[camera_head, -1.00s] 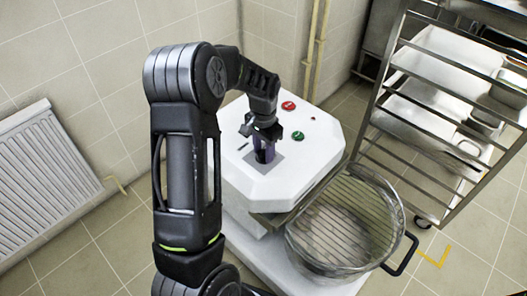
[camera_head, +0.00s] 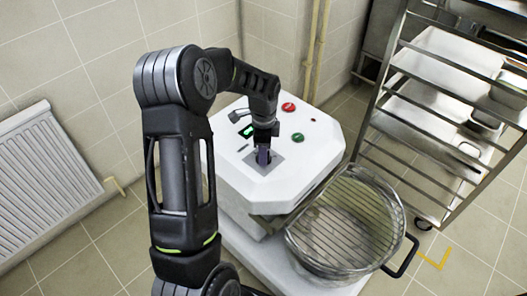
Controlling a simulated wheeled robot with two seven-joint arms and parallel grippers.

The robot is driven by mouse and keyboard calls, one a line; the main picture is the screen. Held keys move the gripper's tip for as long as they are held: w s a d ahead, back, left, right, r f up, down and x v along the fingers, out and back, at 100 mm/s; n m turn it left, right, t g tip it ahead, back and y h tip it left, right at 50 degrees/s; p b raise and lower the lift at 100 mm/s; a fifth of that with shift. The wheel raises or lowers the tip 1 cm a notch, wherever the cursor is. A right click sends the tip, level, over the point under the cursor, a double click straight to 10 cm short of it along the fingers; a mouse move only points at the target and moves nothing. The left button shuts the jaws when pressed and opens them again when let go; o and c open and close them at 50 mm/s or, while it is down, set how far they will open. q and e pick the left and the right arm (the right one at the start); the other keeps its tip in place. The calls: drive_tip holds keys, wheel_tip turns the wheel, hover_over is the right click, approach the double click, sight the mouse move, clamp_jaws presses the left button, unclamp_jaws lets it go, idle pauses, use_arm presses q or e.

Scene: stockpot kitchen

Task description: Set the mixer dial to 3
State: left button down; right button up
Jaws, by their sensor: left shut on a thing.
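The mixer (camera_head: 300,165) is a white machine with a faceted top, in the middle of the head view. Its dial (camera_head: 263,157) is a dark purplish knob on a grey square plate on the top. My left gripper (camera_head: 263,147) points down from above and is shut on the dial. The fingers hide part of the dial, and I cannot read its setting. A small display (camera_head: 247,131) with green lit marks shows left of the gripper; its figure is too small to read. My right gripper is not in view.
A red button (camera_head: 288,106) and a green button (camera_head: 298,138) sit close to the dial. A wire guard (camera_head: 362,200) covers the metal bowl (camera_head: 340,262) at the front right. A steel rack (camera_head: 440,130) with trays stands at the right, and a radiator (camera_head: 45,180) at the left.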

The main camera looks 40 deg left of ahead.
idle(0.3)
use_arm(q)
drive_tip(key=c, duration=0.9)
unclamp_jaws()
drive_tip(key=shift+r, duration=0.15)
wheel_tip(320, 180, up, 8)
drive_tip(key=shift+f, duration=0.2)
